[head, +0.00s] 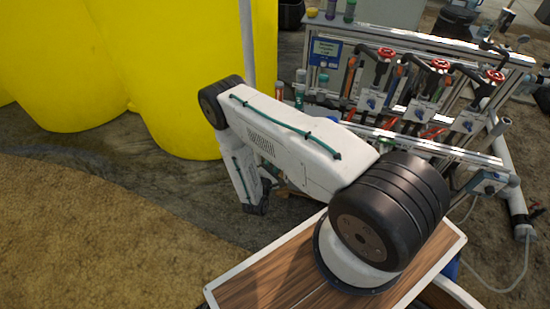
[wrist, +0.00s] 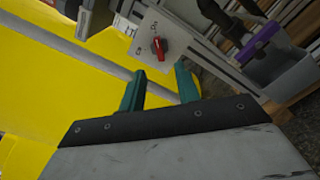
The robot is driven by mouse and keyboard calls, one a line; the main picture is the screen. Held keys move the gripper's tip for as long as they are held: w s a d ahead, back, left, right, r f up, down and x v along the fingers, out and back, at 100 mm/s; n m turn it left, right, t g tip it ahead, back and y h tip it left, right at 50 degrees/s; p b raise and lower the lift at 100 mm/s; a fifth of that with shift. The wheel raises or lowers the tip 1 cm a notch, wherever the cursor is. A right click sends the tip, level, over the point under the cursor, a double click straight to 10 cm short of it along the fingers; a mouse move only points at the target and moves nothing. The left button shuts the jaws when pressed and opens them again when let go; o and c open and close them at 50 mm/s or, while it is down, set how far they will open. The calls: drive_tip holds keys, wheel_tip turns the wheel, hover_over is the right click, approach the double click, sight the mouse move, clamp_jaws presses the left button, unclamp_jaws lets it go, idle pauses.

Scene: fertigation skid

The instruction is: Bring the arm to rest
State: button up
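My arm stands on the wooden deck in the head view, its upper link reaching left and its forearm bent down beside the yellow tanks. My gripper (wrist: 160,88) shows in the wrist view with two green fingers apart and nothing between them. In the head view the gripper is mostly hidden behind my arm. Behind the fingers, in the wrist view, is a grey panel with a red rotary handle (wrist: 159,46); it looks apart from the fingers.
Large yellow tanks (head: 190,80) stand at the left. The skid (head: 420,45) with red handwheels (head: 385,53), pipes and valves stands at the right behind my arm. A grey bin (wrist: 275,62) with a purple item (wrist: 254,42) shows in the wrist view. Bare ground (head: 100,240) lies front left.

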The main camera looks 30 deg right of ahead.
idle(0.5)
drive_tip(key=s+d+r+g+h, duration=0.3)
drive_tip(key=s+g, duration=0.2)
drive_tip(key=s, duration=0.1)
drive_tip(key=s+r+m+g+y, duration=0.15)
drive_tip(key=r+m+g, duration=0.35)
drive_tip(key=r, duration=0.6)
drive_tip(key=s+r+m+g+y, duration=0.1)
drive_tip(key=s+r+m+g, duration=0.2)
drive_tip(key=r+g, duration=0.6)
drive_tip(key=s+a+r+m+t+y, duration=0.2)
drive_tip(key=s+a+r+y, duration=0.3)
drive_tip(key=r, duration=0.6)
drive_tip(key=s+a+r+m+t+y, duration=0.3)
drive_tip(key=s+r, duration=0.4)
drive_tip(key=r, duration=0.5)
drive_tip(key=s+a+r+m+t+y, duration=0.3)
drive_tip(key=s+a+r+y, duration=0.3)
drive_tip(key=r, duration=0.5)
drive_tip(key=shift+s+a+r+t+y, duration=0.35)
drive_tip(key=shift+s+t, duration=0.05)
drive_tip(key=shift+t, duration=0.3)
